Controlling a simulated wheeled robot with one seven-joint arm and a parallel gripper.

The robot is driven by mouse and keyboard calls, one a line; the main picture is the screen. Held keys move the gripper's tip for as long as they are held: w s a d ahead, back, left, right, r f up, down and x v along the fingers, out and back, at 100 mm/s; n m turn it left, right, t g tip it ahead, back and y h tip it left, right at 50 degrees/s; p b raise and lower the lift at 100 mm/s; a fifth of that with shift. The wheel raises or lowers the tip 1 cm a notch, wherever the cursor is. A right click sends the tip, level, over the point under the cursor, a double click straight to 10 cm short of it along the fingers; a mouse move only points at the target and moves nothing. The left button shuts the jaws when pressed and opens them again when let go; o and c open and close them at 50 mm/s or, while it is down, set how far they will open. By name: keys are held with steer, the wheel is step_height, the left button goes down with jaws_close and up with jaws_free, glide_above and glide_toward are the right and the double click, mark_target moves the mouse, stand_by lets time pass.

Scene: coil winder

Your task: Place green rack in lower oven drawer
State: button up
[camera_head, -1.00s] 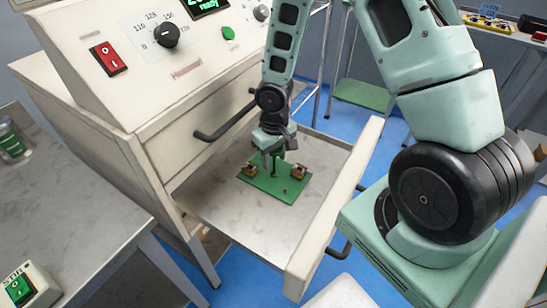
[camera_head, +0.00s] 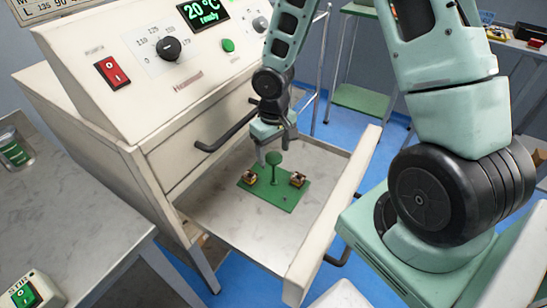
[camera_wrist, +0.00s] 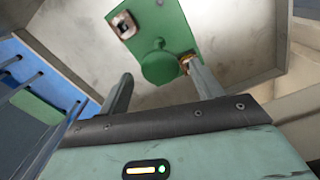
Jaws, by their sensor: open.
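The green rack (camera_head: 282,196) is a flat plate with a round-topped knob in its middle and a brownish block at each side. It lies on the floor of the open lower oven drawer (camera_head: 231,217). My gripper (camera_head: 275,155) is open just above and behind the knob, apart from it. In the wrist view the rack (camera_wrist: 174,22) and its round knob top (camera_wrist: 162,68) show beyond my two spread fingers (camera_wrist: 160,88), with nothing between them.
The oven body (camera_head: 105,107) with its red switch and display stands behind the drawer. The drawer front (camera_head: 335,215) is pulled out. A grey table (camera_head: 60,215) is at left, and a green-shelved stand (camera_head: 362,99) is behind.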

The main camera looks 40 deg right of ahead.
step_height(320, 180, up, 6)
steer(key=shift+f+p, duration=0.2)
steer(key=shift+p, duration=0.4)
steer(key=shift+a+r, duration=0.15)
steer(key=shift+r, duration=0.1)
steer(key=s+a+r+n, duration=0.3)
steer(key=s+a+r, duration=0.3)
steer(key=s+a, duration=0.3)
steer(key=s+a+r+n, duration=0.3)
steer(key=s+a+r, duration=0.4)
steer(key=s+a, duration=0.2)
steer(key=shift+s+n+y, duration=0.3)
steer(key=shift+s+n, duration=0.1)
steer(key=shift+s, duration=0.55)
